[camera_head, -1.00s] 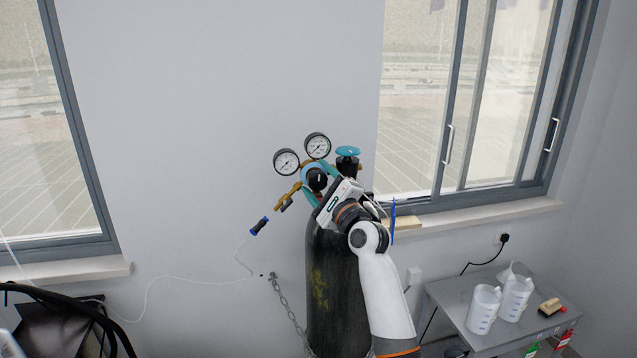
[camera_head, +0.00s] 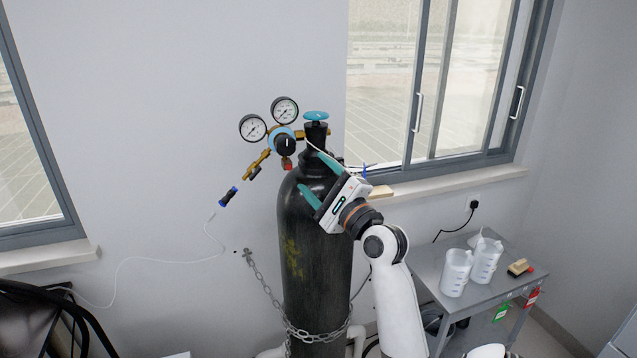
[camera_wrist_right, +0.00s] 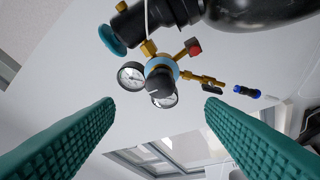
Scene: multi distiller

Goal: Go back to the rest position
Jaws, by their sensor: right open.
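My right gripper (camera_head: 309,170) is open and empty, in front of the upper part of a black gas cylinder (camera_head: 318,265). It is just below and right of the regulator knob (camera_head: 285,144). Two round gauges (camera_head: 285,110) and a teal valve handwheel (camera_head: 316,116) stand above it. In the right wrist view, the two teal fingers (camera_wrist_right: 158,103) are wide apart, with the regulator (camera_wrist_right: 160,75) beyond them and nothing gripped. My left gripper is not in view.
A chain (camera_head: 262,285) runs around the cylinder to the wall. A blue-tipped hose connector (camera_head: 229,196) hangs left of the regulator. At right, a grey table (camera_head: 430,275) holds two white beakers (camera_head: 456,272) and a brush-like item (camera_head: 519,267). Windows line the wall.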

